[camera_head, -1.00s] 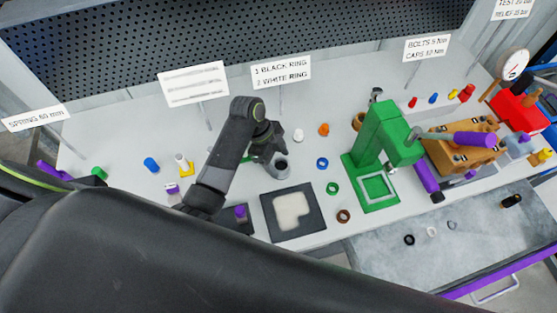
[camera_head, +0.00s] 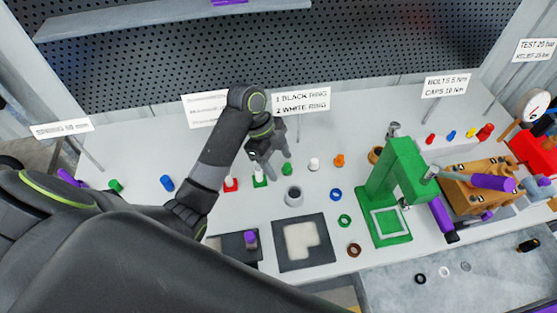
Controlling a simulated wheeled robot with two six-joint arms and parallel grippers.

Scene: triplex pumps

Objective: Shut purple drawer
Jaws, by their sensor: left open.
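The purple drawer (camera_head: 466,282) is pulled out below the bench at the lower right. Its grey inside shows a black ring (camera_head: 420,279), a white ring (camera_head: 444,271), a grey ring and a small black part. Only a bit of its purple front (camera_head: 542,308) shows at the bottom right corner; the rest is cut off by the frame. My left gripper (camera_head: 270,167) is open and empty above the back of the bench, far to the left of the drawer, behind a grey cup (camera_head: 293,196). My right gripper is not in view.
A green press (camera_head: 388,195) and an orange pump block (camera_head: 484,188) with purple parts stand on the bench above the drawer. A dark mat (camera_head: 302,258) lies left of the press. Small coloured parts and label signs line the back, before a black pegboard (camera_head: 300,50).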

